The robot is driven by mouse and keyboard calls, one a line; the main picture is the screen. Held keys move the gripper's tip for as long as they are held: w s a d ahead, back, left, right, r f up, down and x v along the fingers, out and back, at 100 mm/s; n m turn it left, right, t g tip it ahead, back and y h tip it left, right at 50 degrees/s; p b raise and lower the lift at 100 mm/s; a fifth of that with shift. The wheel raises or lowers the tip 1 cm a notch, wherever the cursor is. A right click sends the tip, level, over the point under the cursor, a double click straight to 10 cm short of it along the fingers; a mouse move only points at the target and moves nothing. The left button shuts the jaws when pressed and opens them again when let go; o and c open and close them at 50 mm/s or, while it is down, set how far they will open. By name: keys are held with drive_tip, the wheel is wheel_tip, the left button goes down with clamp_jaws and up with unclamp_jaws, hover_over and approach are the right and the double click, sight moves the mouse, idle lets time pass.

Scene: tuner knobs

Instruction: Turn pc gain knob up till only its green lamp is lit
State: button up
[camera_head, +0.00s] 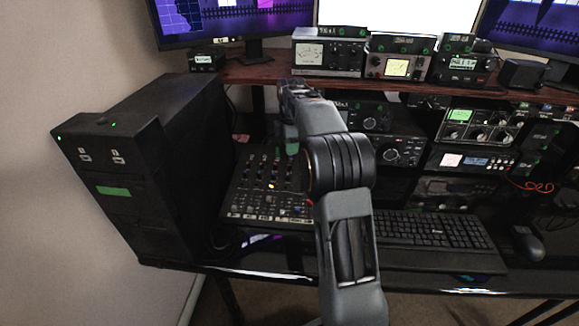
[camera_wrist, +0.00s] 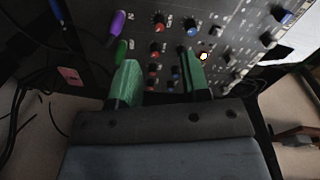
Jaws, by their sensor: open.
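A black mixer panel (camera_head: 240,200) with rows of small knobs lies on the desk left of the keyboard. One orange lamp (camera_head: 271,186) glows on it; in the wrist view a bright yellow-white lamp (camera_wrist: 204,56) shows just right of my right finger. I see no lit green lamp on the panel. My gripper (camera_wrist: 160,78) is open and empty, its two green fingers pointing at the panel. Red knobs (camera_wrist: 153,68) and a blue knob (camera_wrist: 176,71) show between the fingers. The labels are too small to read, so I cannot tell which knob is pc gain.
Purple (camera_wrist: 118,24) and green (camera_wrist: 121,50) plugs with cables stand at the panel's left in the wrist view. A black computer tower (camera_head: 105,185) is on the left. A keyboard (camera_head: 430,230) is right of my arm, and radios (camera_head: 385,155) stand behind.

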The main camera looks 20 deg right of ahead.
sight(289, 165)
drive_tip(key=f, duration=0.3)
drive_tip(key=f+b, duration=0.1)
drive_tip(key=f, duration=0.4)
drive_tip(key=shift+w+f, duration=0.4)
clamp_jaws()
